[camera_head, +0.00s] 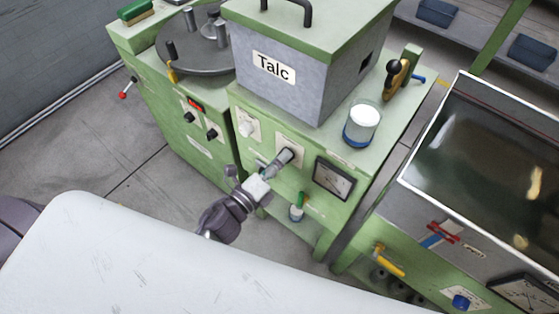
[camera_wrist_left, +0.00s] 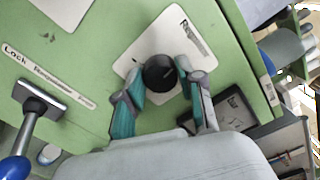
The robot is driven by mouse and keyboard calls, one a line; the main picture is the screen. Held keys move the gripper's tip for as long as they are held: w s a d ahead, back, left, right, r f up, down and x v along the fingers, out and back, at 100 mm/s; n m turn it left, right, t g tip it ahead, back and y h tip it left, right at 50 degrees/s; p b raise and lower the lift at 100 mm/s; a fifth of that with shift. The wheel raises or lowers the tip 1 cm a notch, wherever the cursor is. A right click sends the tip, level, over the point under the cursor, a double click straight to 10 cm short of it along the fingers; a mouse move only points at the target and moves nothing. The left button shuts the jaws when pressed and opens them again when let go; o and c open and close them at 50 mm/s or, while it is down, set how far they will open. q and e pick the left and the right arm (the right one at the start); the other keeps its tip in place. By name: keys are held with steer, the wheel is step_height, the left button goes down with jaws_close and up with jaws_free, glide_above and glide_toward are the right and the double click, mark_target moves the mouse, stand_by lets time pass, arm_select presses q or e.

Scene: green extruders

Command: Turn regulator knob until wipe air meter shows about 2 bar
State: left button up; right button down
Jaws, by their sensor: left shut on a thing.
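A dark round knob (camera_wrist_left: 160,73) sits on a white plate (camera_wrist_left: 133,66) on the green cabinet front, in the left wrist view. My left gripper (camera_head: 275,168) reaches this cabinet front below the Talc box, and its two fingers are shut around the knob from both sides. In the head view the gripper mostly hides the knob. A square meter (camera_head: 334,179) in a dark frame is on the same front, right of the gripper. Its needle and scale are too small to read. In the wrist view the meter (camera_wrist_left: 228,118) is partly hidden by a finger. My right gripper is not in view.
The grey Talc box (camera_head: 295,75) and a beaker of white powder (camera_head: 363,125) stand on top. A blue knob (camera_head: 461,301) and yellow handle (camera_head: 390,262) are on the right machine.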

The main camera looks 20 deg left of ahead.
arm_select(q)
steer(key=shift+m, duration=0.4)
steer(key=o, duration=1.1)
steer(key=shift+o, duration=0.2)
steer(key=v, duration=1.2)
